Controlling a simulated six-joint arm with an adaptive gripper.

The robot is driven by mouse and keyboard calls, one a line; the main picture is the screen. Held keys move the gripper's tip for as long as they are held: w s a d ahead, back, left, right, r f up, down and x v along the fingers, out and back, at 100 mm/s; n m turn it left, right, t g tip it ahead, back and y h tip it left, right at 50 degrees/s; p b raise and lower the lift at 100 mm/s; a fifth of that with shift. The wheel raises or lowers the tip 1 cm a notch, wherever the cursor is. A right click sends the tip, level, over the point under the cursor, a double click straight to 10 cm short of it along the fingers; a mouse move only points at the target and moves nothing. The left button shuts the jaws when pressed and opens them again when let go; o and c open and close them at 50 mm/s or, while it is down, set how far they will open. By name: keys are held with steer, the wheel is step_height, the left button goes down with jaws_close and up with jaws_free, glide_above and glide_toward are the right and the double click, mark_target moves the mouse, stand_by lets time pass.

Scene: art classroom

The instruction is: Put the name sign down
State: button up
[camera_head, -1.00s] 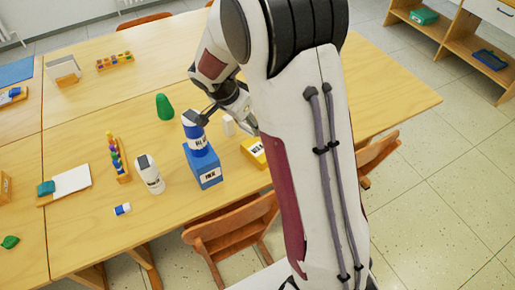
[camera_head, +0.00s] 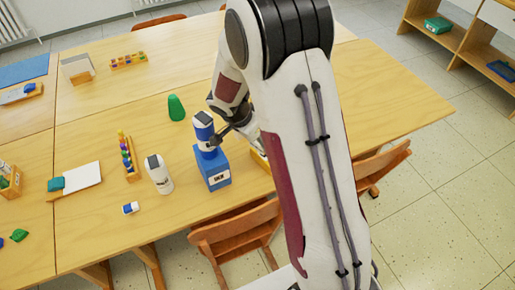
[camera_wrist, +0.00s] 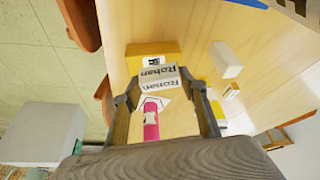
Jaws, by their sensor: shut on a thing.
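The name sign (camera_wrist: 157,80) is a white folded piece with "Rohan" printed on two faces. In the wrist view it sits between the fingertips of my gripper (camera_wrist: 166,94), which is shut on it. Wood tabletop shows beyond it; I cannot tell whether the sign touches the table. The sign cannot be made out there, as my arm covers much of that area.
A yellow box (camera_wrist: 140,49), a white block (camera_wrist: 226,60) and a pink item (camera_wrist: 151,125) are near the sign.

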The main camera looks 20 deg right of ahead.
mark_target(256, 147)
steer(key=shift+f, duration=1.9)
steer(key=shift+f, duration=0.15)
steer(key=o, duration=0.9)
steer(key=v, duration=1.2)
steer(key=shift+r, duration=0.2)
